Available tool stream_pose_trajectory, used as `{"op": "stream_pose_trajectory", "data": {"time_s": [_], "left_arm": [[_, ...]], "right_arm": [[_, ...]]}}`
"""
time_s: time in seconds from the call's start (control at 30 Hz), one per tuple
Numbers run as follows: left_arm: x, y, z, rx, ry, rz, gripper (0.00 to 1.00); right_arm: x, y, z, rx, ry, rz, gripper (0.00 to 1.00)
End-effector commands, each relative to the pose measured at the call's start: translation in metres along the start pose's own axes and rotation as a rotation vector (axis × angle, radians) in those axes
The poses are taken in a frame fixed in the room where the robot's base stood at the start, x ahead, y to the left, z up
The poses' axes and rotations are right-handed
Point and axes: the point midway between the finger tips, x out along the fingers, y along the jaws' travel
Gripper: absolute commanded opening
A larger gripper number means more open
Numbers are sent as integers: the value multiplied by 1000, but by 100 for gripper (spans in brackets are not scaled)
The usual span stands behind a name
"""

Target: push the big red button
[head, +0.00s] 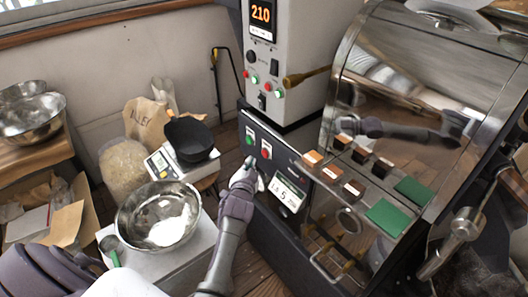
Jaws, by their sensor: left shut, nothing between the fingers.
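My left gripper (248,167) is shut and empty, its tips up by the dark front panel (256,128) of the roasting machine. On that panel, just above the tips, sit two pale plates with small round red and green controls (266,151). I cannot tell whether the tips touch the panel. Smaller red and green buttons (279,93) show on the upper grey cabinet (296,60). My right gripper is not in view.
A lit display (285,193) is right of the gripper. A shiny drum (420,80) mirrors an arm.

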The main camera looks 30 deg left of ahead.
Motion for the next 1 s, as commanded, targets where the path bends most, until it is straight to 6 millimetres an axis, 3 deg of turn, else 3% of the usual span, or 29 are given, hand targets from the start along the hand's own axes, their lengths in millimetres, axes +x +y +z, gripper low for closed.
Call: {"op": "stream_pose_trajectory", "data": {"time_s": [0.3, 1.0], "left_arm": [[-18, -14, 12, -1, -1, 0, 0], [-19, -14, 13, -1, 0, 0, 0]], "right_arm": [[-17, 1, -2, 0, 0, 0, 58], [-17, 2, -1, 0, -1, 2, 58]]}}
